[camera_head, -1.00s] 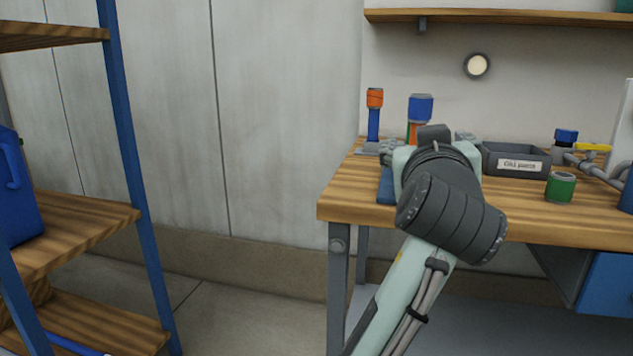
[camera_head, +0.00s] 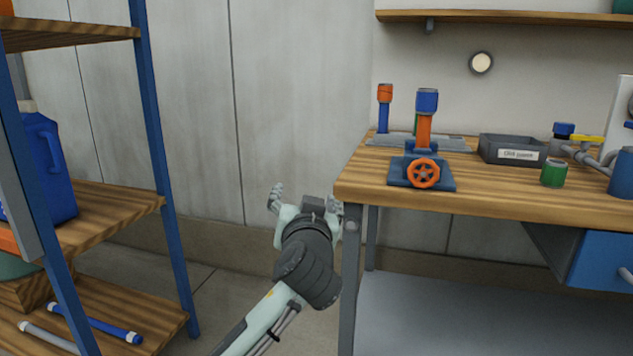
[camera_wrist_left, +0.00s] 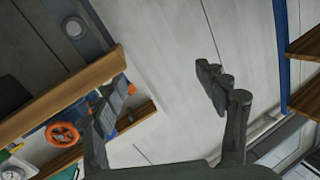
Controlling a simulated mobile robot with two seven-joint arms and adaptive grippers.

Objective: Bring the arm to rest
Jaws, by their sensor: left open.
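My left arm reaches in from the bottom of the head view. Its gripper (camera_head: 304,200) is open and empty, in the gap between the wooden workbench (camera_head: 480,200) and the shelf rack on the left. The fingers are spread wide, with one close to the bench's left end in the picture; whether it touches cannot be told. My right gripper is not in view.
On the bench stand a blue vise-like fixture with an orange handwheel (camera_head: 424,173), a grey parts tray (camera_head: 515,150) and a green can (camera_head: 554,173). The rack (camera_head: 160,150) holds a blue jug (camera_head: 45,165). Floor between rack and bench is clear.

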